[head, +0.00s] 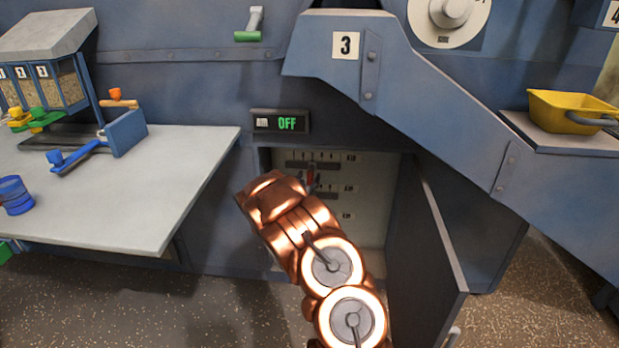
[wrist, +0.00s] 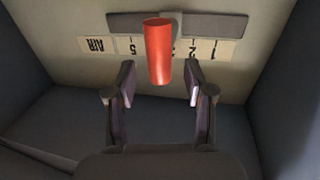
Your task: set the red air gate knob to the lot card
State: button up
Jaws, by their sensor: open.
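The red air gate knob (wrist: 158,52) stands out from a slotted grey plate (wrist: 205,25) on the cabinet's back panel. In the upside-down wrist view its strip reads AIR, 5, 2 and 1. The knob is between 5 and 2 and hides part of the numbers there. It also shows small and red in the head view (head: 311,176), just past my arm. My gripper (wrist: 160,88) is open, with one finger on each side of the knob's near end; I cannot tell whether either touches it. I make out no lot card.
The open cabinet door (head: 440,245) stands on the right, and the cabinet walls are close on both sides. A display reading OFF (head: 287,123) is above the opening. A grey table (head: 150,195) is left, a blue chute marked 3 (head: 430,105) upper right, and a yellow scoop (head: 560,110) beyond.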

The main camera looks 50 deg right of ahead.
jog(key=shift+x, duration=1.15)
grip_shut()
